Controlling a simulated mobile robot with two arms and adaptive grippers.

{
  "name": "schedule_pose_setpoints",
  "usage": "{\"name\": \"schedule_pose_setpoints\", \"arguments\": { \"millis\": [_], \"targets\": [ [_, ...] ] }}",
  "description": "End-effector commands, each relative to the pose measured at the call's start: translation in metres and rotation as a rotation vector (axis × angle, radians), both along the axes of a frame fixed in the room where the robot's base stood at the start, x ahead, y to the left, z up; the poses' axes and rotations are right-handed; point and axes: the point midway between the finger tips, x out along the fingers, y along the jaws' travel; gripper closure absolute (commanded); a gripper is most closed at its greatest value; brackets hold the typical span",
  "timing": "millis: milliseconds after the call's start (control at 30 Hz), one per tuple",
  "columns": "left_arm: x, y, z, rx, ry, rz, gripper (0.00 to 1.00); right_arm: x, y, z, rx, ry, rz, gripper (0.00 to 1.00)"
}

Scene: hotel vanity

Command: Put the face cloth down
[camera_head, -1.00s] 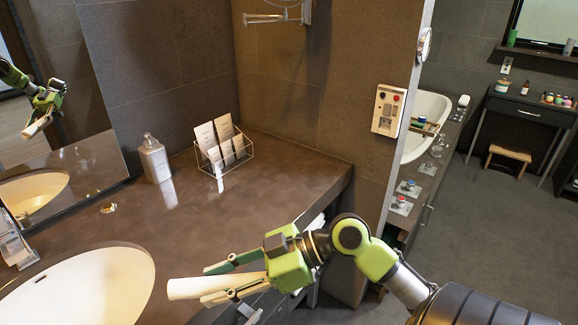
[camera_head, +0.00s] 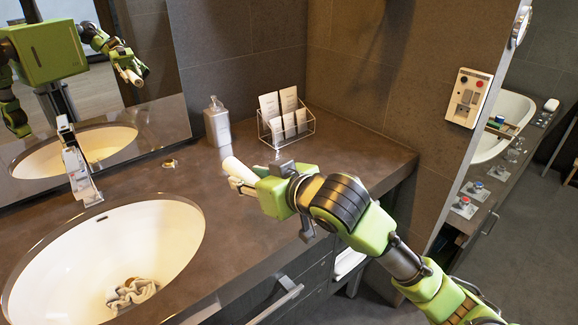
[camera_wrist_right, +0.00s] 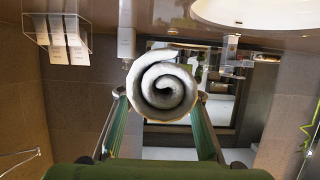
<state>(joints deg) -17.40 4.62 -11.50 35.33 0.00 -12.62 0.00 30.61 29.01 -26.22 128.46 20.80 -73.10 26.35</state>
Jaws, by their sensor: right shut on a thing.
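My right gripper (camera_head: 250,182) is shut on the face cloth (camera_head: 236,170), a rolled white cloth, above the counter between the basin and the soap bottle. In the right wrist view the rolled end of the face cloth (camera_wrist_right: 162,90) shows its spiral between the two fingers (camera_wrist_right: 160,125). I cannot tell how high it is above the counter. The mirror (camera_head: 140,125) reflects my arm with the same roll. My left gripper is not directly in view.
A white basin (camera_head: 60,255) with a faucet (camera_head: 78,165) holds a crumpled cloth (camera_head: 132,293). A soap bottle (camera_head: 217,124) and a wire rack of cards (camera_head: 287,120) stand at the back of the dark counter (camera_head: 350,145). Counter space right of the rack is clear.

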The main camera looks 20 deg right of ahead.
Motion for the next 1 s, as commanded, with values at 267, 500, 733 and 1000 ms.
{"name": "schedule_pose_setpoints", "arguments": {
  "millis": [267,500,733,1000],
  "targets": [
    [0.002,0.0,0.003,0.0,-0.003,0.0,0.6,0.05,-0.04,-0.028,-0.001,0.006,-0.009,0.85],
    [0.007,0.0,0.004,-0.001,-0.01,0.001,0.6,0.087,-0.067,-0.068,0.0,0.006,-0.005,0.85],
    [0.007,0.0,0.004,-0.001,-0.01,0.001,0.6,0.103,-0.077,-0.09,0.0,0.002,-0.003,0.85],
    [0.007,0.0,0.009,-0.001,-0.01,0.001,0.6,0.107,-0.081,-0.121,0.001,0.005,-0.002,0.85]
  ]
}}
